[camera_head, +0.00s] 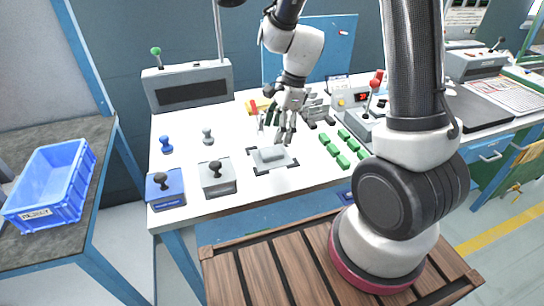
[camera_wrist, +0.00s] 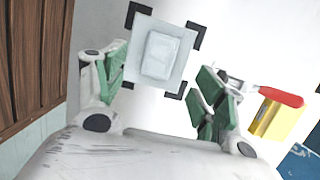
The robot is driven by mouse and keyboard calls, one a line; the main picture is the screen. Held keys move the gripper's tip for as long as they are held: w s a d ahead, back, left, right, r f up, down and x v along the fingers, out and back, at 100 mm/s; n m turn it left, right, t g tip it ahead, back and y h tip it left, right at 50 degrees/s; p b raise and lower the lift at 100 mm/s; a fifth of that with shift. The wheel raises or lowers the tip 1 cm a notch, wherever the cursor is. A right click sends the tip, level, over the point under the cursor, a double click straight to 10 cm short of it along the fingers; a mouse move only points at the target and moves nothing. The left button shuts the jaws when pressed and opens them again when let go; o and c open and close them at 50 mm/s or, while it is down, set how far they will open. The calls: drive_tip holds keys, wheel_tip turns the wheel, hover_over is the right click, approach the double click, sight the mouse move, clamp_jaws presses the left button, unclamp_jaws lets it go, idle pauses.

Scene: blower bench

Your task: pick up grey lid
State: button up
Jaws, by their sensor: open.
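The grey lid (camera_head: 272,157) lies flat on the white bench, inside dark corner marks. It is a square plate with a raised block in its middle. In the wrist view the lid (camera_wrist: 158,55) sits just beyond the fingertips, between them. My gripper (camera_head: 277,128) is open and empty above the lid, pointing down. In the wrist view the green pads of my gripper (camera_wrist: 160,80) stand wide apart. I cannot tell the exact height over the lid.
A blue block (camera_head: 166,188) and a grey block (camera_head: 216,177), each with a dark knob, stand left of the lid. Several green pieces (camera_head: 342,158) lie to the right. A red-handled tool (camera_wrist: 280,95) and yellow block (camera_wrist: 264,118) are near. A blue crate (camera_head: 50,187) stands far left.

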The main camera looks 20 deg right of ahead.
sight(271, 151)
drive_tip(key=x, duration=0.7)
drive_tip(key=shift+d+f, duration=0.1)
drive_tip(key=shift+f, duration=0.15)
drive_tip(key=c, duration=1.1)
